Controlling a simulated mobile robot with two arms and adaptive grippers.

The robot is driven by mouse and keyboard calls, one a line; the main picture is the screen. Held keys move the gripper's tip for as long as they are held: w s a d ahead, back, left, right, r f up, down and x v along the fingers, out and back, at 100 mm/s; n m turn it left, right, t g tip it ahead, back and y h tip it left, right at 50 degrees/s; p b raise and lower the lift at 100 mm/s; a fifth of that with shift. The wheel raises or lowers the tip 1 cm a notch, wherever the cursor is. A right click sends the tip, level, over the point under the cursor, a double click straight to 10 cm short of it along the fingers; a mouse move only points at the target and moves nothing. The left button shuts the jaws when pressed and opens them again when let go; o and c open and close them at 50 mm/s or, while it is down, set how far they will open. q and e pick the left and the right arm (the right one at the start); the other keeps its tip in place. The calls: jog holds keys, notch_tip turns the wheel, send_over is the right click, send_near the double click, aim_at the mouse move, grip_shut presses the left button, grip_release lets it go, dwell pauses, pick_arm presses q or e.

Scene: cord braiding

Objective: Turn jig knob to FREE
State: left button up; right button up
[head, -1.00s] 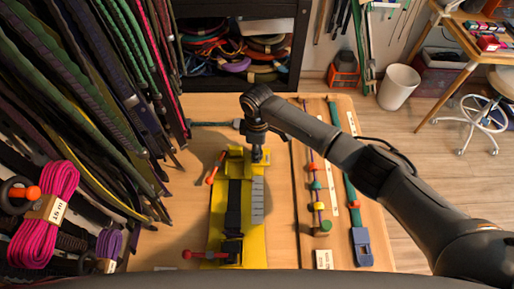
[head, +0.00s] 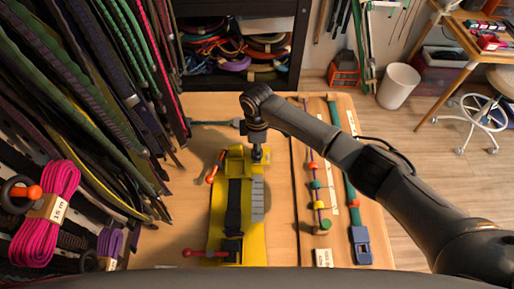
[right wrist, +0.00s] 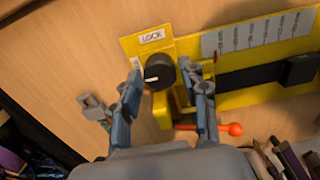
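The yellow jig (head: 252,232) lies on the wooden table, with a dark strap along its middle. Its round black knob (right wrist: 159,72) shows in the right wrist view, with a white pointer mark towards the lower left. A LOCK label (right wrist: 152,37) sits above the knob. A second label (right wrist: 136,64) is partly hidden by a finger, and its word cannot be read. My right gripper (right wrist: 172,68) is open, with one finger on each side of the knob and gaps visible. In the head view my right gripper (head: 257,152) is over the jig's far end. My left gripper is not in view.
Orange-tipped (head: 212,174) and red-tipped (head: 188,253) levers stick out from the jig's left side. Cords with coloured beads (head: 317,204) and a blue buckle strap (head: 361,245) lie to its right. Hanging straps and a pink cord bundle (head: 58,190) crowd the left.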

jog(key=shift+r, duration=0.1)
notch_tip(320, 180, up, 12)
dwell(0.5)
dwell(0.5)
